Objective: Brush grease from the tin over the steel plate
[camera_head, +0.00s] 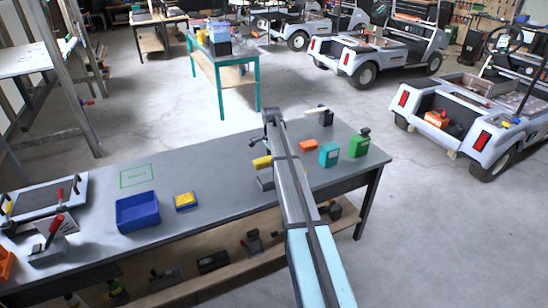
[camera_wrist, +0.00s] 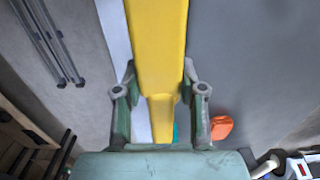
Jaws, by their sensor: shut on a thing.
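My gripper (camera_wrist: 161,108) is shut on a long yellow object (camera_wrist: 156,45), which looks like a handle; its far end is out of the wrist view, and I see no bristles. In the head view, a yellow piece (camera_head: 262,162) shows beside my arm above the bench; it is probably the same object. My fingers are hidden there. A grey plate (camera_head: 42,197) lies in a clamped frame at the bench's left end; I cannot tell if it is the steel plate. I cannot make out the grease tin for certain.
On the bench (camera_head: 225,170) are a blue bin (camera_head: 138,212), a yellow-topped block (camera_head: 185,200), an orange block (camera_head: 308,145), a teal box (camera_head: 329,155) and a green container (camera_head: 360,143). A green outline (camera_head: 136,176) marks a clear patch.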

